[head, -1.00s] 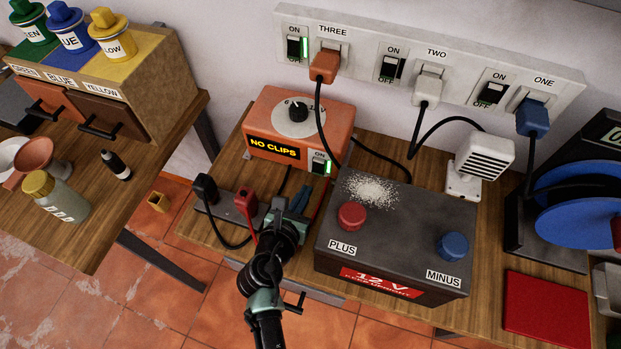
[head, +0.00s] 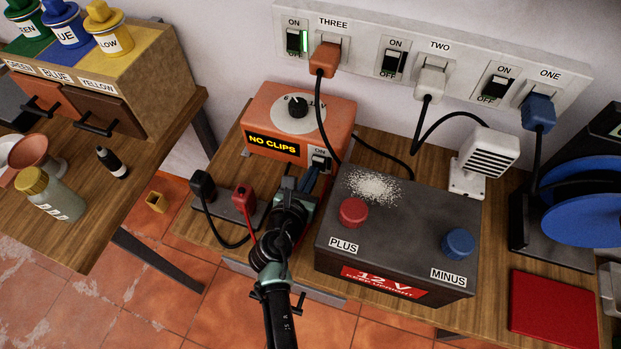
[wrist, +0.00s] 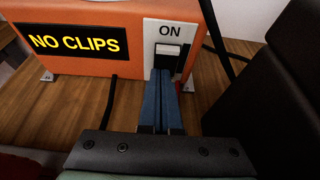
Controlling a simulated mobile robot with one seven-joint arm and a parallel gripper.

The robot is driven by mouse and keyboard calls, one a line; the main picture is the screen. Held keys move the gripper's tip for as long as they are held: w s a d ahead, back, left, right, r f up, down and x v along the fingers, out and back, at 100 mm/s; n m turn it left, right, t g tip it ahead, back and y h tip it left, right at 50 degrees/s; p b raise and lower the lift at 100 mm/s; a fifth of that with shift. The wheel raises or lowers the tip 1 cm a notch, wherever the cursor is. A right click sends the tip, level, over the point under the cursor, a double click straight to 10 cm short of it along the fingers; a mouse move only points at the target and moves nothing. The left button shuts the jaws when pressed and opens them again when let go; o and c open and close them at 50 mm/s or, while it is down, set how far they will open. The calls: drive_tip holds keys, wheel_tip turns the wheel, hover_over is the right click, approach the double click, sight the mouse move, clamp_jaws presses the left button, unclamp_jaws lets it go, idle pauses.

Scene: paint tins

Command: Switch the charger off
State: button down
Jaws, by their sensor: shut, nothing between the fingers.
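The charger (head: 270,115) is an orange box with a dial (head: 298,104) and a display reading NO CLIPS in yellow. Its switch (wrist: 167,52) is on a white plate marked ON at the front right corner. My gripper (wrist: 163,73) is shut and empty, its blue fingertips at the lower part of this switch and covering it. They look touching or nearly so. In the head view the gripper (head: 314,172) reaches the switch from the front. No green light shows beside the switch; a dark strip is there in the wrist view.
A dark battery (head: 400,230) with white powder, a red and a blue terminal stands close right of my gripper. Black (head: 203,185) and red (head: 244,198) clips stand at left. On the wall strip (head: 360,50), socket THREE has a lit green light and an orange plug (head: 325,58).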

drive_tip(key=shift+p, duration=0.35)
drive_tip(key=shift+r, duration=0.15)
drive_tip(key=shift+r+p, duration=0.75)
drive_tip(key=shift+p, duration=0.15)
drive_tip(key=shift+f, duration=0.1)
